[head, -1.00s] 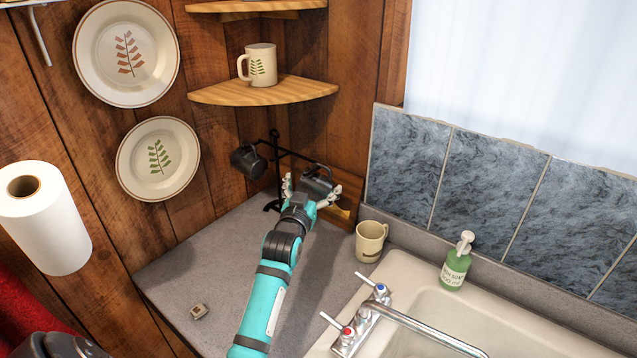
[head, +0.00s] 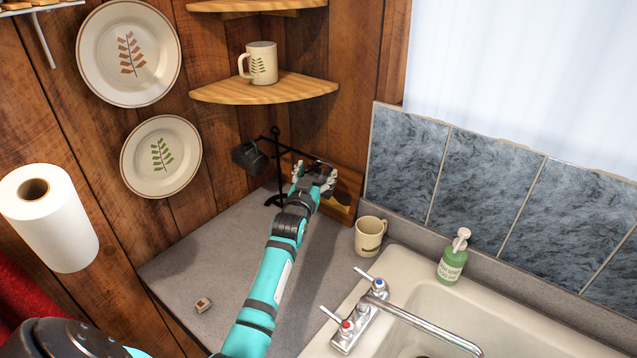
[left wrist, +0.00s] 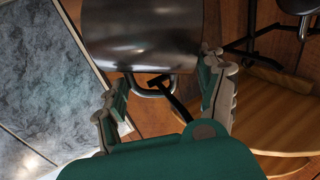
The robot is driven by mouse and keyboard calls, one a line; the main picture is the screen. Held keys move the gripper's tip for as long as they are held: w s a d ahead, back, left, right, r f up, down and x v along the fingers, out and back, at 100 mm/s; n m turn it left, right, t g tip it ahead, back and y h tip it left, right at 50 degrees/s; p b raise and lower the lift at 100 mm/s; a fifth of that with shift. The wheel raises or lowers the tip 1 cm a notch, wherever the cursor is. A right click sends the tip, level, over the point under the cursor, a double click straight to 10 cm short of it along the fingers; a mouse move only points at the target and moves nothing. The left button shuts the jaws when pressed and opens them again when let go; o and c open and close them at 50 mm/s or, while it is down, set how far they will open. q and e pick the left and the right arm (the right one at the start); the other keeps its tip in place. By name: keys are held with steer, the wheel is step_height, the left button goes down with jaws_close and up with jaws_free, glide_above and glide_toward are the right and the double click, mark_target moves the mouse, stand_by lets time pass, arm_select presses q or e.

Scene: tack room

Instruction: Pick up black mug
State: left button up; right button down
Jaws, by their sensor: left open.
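A shiny black mug (left wrist: 140,35) fills the top of the left wrist view, with its handle toward a dark peg of the mug rack. My left gripper (head: 313,180) is open at the right side of the rack (head: 277,170). In the left wrist view its fingers (left wrist: 165,75) are spread on either side of the mug's lower end and handle; I cannot tell whether they touch it. In the head view the gripper mostly hides this mug. A second black mug (head: 250,158) hangs on the rack's left side. My right gripper is not in view.
A cream mug (head: 370,235) stands on the counter beside the sink (head: 400,268). Another cream mug (head: 260,62) is on the corner shelf (head: 265,90) above the rack. A wooden board (head: 346,185) leans behind the gripper. The counter's left part is mostly clear.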

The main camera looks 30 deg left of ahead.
arm_select(q)
steer(key=c, duration=1.1)
steer(key=shift+f, duration=0.1)
jaws_close()
steer(key=shift+s+f, duration=0.1)
steer(key=shift+f, duration=0.1)
steer(key=shift+r+b, duration=0.7)
steer(key=shift+b, duration=0.05)
steer(key=s+a+b, duration=0.1)
steer(key=s+b, duration=0.4)
steer(key=s, duration=1.2)
steer(key=shift+s+a+r, duration=0.2)
steer(key=shift+s+r, duration=0.2)
steer(key=shift+r, duration=0.05)
